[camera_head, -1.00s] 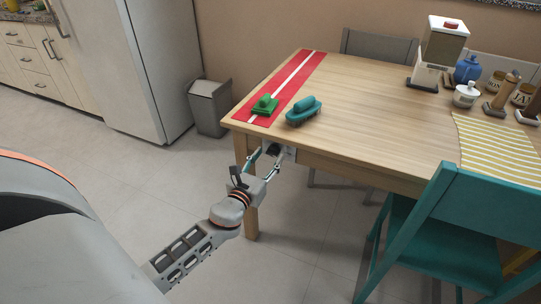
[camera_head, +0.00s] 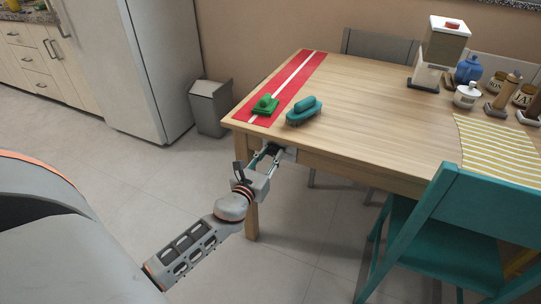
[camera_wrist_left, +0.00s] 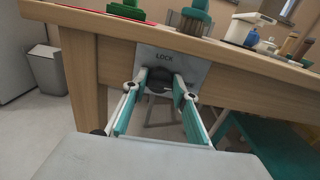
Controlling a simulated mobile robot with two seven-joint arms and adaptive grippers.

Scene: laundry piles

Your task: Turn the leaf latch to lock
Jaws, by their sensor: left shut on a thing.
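The leaf latch has a grey metal plate (camera_wrist_left: 184,68) marked "LOCK" on the edge of the wooden table. Its dark knob (camera_wrist_left: 159,80) sits below the word, between the fingertips of my left gripper (camera_wrist_left: 160,88). The left gripper is shut on this knob. In the head view my left gripper (camera_head: 268,153) reaches the plate (camera_head: 288,154) under the table's near left corner; the knob is mostly hidden there. The knob's exact turn angle is hard to tell. My right gripper is not in view.
The wooden table (camera_head: 365,125) carries a red runner (camera_head: 291,85), a green brush-like item (camera_head: 264,105) and a teal one (camera_head: 304,111) near that corner. A teal chair (camera_head: 440,225) stands at the right. A grey bin (camera_head: 210,107) stands behind left. Floor at the left is clear.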

